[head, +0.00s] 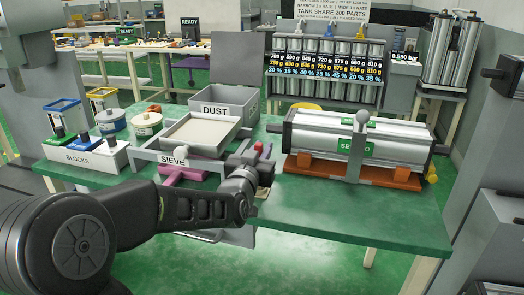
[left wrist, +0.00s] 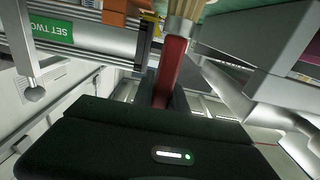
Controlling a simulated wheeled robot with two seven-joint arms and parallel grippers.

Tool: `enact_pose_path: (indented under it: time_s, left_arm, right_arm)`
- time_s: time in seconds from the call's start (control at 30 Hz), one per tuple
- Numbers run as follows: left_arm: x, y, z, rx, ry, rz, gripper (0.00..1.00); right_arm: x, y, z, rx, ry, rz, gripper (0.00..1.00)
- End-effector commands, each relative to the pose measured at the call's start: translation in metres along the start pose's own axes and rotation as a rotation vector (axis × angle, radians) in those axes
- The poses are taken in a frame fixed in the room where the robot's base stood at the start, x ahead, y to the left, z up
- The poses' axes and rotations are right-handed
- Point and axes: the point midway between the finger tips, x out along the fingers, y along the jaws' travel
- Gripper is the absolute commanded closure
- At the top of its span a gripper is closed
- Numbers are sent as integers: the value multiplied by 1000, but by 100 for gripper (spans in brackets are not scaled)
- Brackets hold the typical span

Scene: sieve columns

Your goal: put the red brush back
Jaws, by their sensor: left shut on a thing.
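The red brush shows in the left wrist view as a red handle (left wrist: 171,72) with pale tan bristles (left wrist: 186,20) at the top of the picture. My left gripper (head: 262,168) is shut on its handle. In the head view a small red end (head: 258,146) shows above the gripper, which hides most of the brush. The gripper is over the green table, right of the tray labelled SIEVE (head: 173,160) and left of the SET TWO cylinder unit (head: 355,143). No empty brush holder can be made out. My right gripper is not in view.
A grey DUST box (head: 217,110) stands behind the sieve tray. A magenta piece (head: 186,172) lies under the sieve tray's front. The table's (head: 345,212) front right is clear.

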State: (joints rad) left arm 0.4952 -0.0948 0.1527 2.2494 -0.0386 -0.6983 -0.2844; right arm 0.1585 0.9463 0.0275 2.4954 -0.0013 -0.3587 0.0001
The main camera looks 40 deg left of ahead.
Motion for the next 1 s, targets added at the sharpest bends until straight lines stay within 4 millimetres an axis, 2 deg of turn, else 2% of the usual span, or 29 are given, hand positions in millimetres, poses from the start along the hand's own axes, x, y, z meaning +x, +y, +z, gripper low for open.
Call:
enact_pose_path:
  time_s: [0.27,0.3,0.53,0.93,1.0]
  left_arm:
    - [0,0,4,0,1,0,100]
    - [0,0,2,0,1,0,79]
    - [0,0,2,0,0,0,61]
    - [0,0,-4,0,0,0,61]
    - [-8,0,-2,1,1,0,61]
  right_arm:
    - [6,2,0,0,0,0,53]
    - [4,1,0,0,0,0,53]
    - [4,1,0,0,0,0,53]
    - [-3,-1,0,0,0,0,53]
    - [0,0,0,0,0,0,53]
